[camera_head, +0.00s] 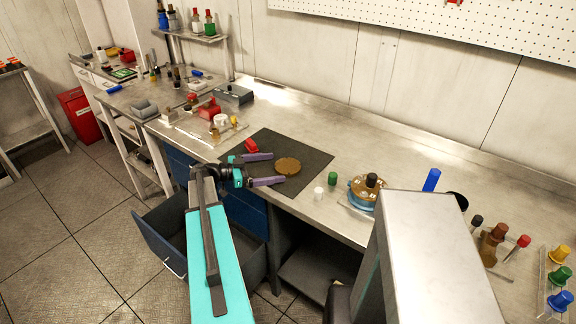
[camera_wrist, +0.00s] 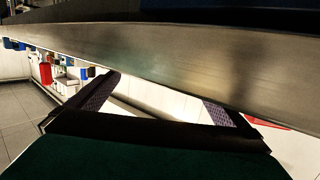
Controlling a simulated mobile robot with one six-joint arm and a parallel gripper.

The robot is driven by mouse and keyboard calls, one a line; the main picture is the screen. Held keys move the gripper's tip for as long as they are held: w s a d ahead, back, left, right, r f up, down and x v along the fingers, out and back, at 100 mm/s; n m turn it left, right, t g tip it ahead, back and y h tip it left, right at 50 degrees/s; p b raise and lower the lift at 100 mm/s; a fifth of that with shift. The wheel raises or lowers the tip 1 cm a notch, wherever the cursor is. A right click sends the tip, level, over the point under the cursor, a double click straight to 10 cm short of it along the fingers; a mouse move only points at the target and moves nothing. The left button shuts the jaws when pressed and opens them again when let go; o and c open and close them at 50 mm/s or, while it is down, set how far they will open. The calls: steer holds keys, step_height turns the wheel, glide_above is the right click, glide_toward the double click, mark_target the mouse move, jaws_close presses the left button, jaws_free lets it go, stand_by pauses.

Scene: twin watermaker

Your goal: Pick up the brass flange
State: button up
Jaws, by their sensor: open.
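A flat round brass disc, which looks like the brass flange (camera_head: 288,166), lies on the dark mat (camera_head: 312,157) on the steel bench in the head view. My gripper (camera_head: 276,168) has two purple fingers spread apart, with nothing between them that I can make out. The fingertips point toward the disc's left side; their height above the mat is hard to tell. In the wrist view my gripper (camera_wrist: 161,88) also shows spread fingers in front of a long pale metal band. The disc cannot be made out in the wrist view.
A red block (camera_head: 251,146) lies near the upper finger. White (camera_head: 318,193) and green (camera_head: 332,179) small cylinders and a blue round part with a brass-coloured top (camera_head: 364,188) stand right of the mat. An open drawer (camera_head: 205,240) juts out below the bench. The bench behind the mat is clear.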

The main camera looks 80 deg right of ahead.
mark_target(278, 168)
stand_by(0.3)
steer(key=p+x, duration=0.2)
steer(key=x, duration=0.1)
steer(key=shift+r+p, duration=0.15)
steer(key=shift+p, duration=0.15)
steer(key=shift+p+x, duration=0.4)
steer(key=shift+x, duration=0.75)
steer(key=shift+w, duration=0.1)
steer(key=c, duration=2)
steer(key=shift+r+b, duration=1.95)
steer(key=shift+r, duration=3)
steer(key=shift+c, duration=0.3)
